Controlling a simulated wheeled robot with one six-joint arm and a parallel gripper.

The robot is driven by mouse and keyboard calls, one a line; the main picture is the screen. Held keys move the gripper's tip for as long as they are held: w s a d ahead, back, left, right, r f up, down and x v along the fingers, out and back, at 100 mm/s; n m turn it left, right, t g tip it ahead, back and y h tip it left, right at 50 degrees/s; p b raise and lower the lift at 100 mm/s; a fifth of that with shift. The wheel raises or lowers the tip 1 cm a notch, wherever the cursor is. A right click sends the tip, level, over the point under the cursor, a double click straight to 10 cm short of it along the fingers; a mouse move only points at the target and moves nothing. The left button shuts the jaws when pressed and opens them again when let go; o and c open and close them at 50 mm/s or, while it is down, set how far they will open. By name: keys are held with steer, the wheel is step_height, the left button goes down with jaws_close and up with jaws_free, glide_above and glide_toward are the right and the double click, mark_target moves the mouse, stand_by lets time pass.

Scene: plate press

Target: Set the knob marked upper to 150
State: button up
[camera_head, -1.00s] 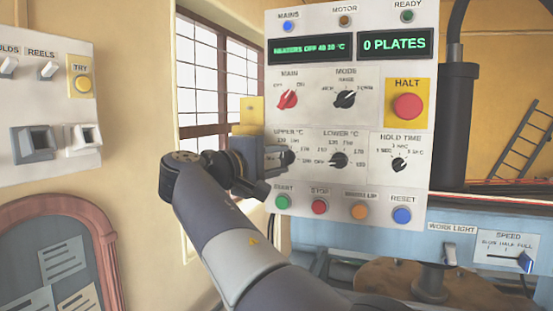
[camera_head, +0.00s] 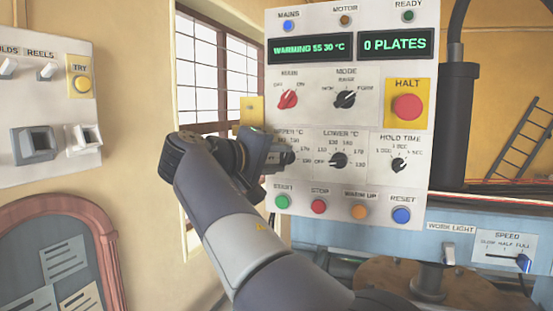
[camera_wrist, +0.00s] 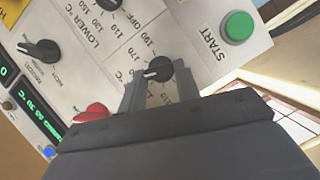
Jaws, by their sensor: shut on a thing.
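The black upper knob (camera_wrist: 158,67) sits between the two fingertips of my gripper (camera_wrist: 157,77) in the wrist view. My gripper is shut on it, one finger on each side. The knob's white pointer line points left in that view; I cannot tell exactly which number it marks. In the head view the upper knob (camera_head: 290,157) shows only at its edge, behind my gripper (camera_head: 278,158), which also covers part of its scale. The panel display (camera_head: 310,47) reads WARMING 55 30 °C.
The lower knob (camera_head: 338,160) is close on the right, with the red main knob (camera_head: 288,99) above. The green start button (camera_head: 282,202) and red stop button (camera_head: 319,206) are just below. A yellow plate (camera_head: 251,110) sticks out at the panel's left edge.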

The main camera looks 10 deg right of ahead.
steer(key=o, duration=1)
steer(key=b+v, duration=0.1)
steer(key=v, duration=1)
steer(key=shift+f, duration=0.1)
steer(key=shift+w, duration=0.1)
